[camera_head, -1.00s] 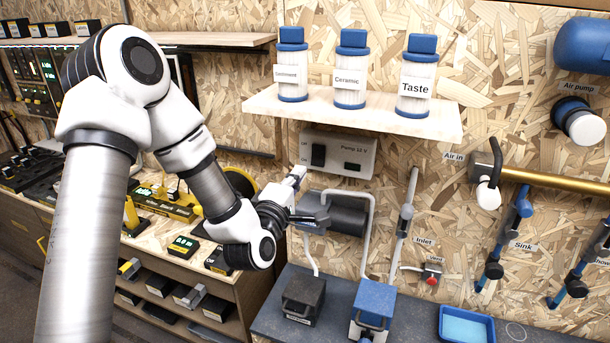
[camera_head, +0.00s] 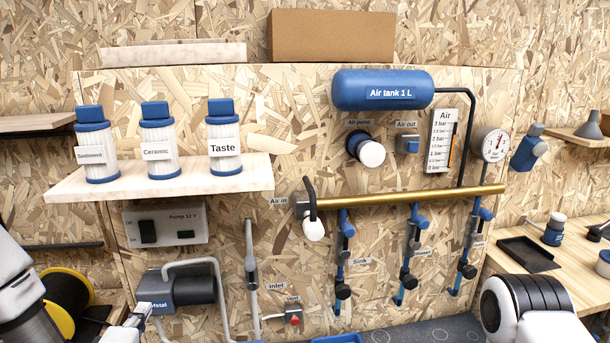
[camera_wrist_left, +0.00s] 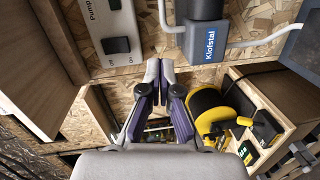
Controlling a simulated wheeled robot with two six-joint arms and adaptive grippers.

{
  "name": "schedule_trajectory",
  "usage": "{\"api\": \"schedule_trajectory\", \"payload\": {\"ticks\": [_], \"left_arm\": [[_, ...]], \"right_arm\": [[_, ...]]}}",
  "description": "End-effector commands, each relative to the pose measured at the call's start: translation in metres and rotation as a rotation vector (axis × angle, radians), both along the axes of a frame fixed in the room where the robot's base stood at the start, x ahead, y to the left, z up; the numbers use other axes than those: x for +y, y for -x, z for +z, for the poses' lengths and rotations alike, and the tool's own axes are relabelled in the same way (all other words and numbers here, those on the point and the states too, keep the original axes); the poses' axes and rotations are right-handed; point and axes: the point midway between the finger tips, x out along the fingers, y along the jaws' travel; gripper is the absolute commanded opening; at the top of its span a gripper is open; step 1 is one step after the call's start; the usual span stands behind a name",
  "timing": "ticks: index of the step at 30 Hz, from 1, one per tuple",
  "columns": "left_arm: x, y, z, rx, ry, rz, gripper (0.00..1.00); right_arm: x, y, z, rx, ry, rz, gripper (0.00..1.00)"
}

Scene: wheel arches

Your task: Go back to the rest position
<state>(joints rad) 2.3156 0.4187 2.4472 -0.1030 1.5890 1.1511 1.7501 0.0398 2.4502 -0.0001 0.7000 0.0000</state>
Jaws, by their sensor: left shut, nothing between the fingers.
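My left gripper (camera_head: 142,312) is at the lower left of the head view, just below and left of the dark pump motor (camera_head: 195,286). In the left wrist view my left gripper (camera_wrist_left: 159,72) has its two fingers together with nothing between them. The blue-labelled motor (camera_wrist_left: 205,38) and the pump switch box (camera_wrist_left: 110,28) are beyond the fingertips there. I cannot tell from these views how close the fingers are to the motor. A white and black link of my right arm shows at the lower right of the head view; its gripper is out of view.
A shelf (camera_head: 240,180) with three filters sticks out above the pump switch box (camera_head: 165,224). A brass pipe (camera_head: 400,199) with valves runs along the wall. A yellow-black reel (camera_head: 65,295) is near my left arm. A workbench (camera_head: 590,262) stands at the right.

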Motion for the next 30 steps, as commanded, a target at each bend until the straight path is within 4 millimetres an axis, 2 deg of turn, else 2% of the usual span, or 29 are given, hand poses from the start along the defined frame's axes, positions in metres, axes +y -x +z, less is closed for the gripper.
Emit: {"api": "schedule_trajectory", "payload": {"ticks": [1,4,6,8,9,11,12,13,15,18,21,30], "left_arm": [[-0.015,0.01,-0.046,0.114,-0.032,-0.041,0.0],[-0.041,0.041,-0.128,0.361,-0.132,-0.142,0.0],[-0.057,0.073,-0.182,0.546,-0.229,-0.237,0.0],[-0.07,0.107,-0.223,0.705,-0.323,-0.34,0.0],[-0.078,0.133,-0.248,0.812,-0.392,-0.423,0.0],[-0.087,0.175,-0.281,0.973,-0.504,-0.571,0.0],[-0.092,0.204,-0.298,1.071,-0.58,-0.688,0.0],[-0.095,0.224,-0.306,1.142,-0.645,-0.789,0.0],[-0.095,0.254,-0.312,1.244,-0.775,-1.007,0.0],[-0.094,0.278,-0.314,1.297,-0.867,-1.211,0.0],[-0.095,0.282,-0.314,1.29,-0.912,-1.281,0.0],[-0.095,0.282,-0.314,1.29,-0.912,-1.281,0.0]], "right_arm": [[0.0,0.0,0.0,0.0,0.0,0.0,0.0],[0.0,0.0,0.0,0.0,0.0,0.0,0.0],[0.0,0.0,0.0,0.0,0.0,0.0,0.0],[0.0,0.0,0.0,0.0,0.0,0.0,0.0],[0.0,0.0,0.0,0.0,0.0,0.0,0.0],[0.0,0.0,0.0,0.0,0.0,0.0,0.0],[0.0,0.0,0.0,0.0,0.0,0.0,0.0],[0.0,0.0,0.0,0.0,0.0,0.0,0.0],[0.0,0.0,0.0,0.0,0.0,0.0,0.0],[0.0,0.0,0.0,0.0,0.0,0.0,0.0],[0.0,0.0,0.0,0.0,0.0,0.0,0.0],[0.0,0.0,0.0,0.0,0.0,0.0,0.0]]}}
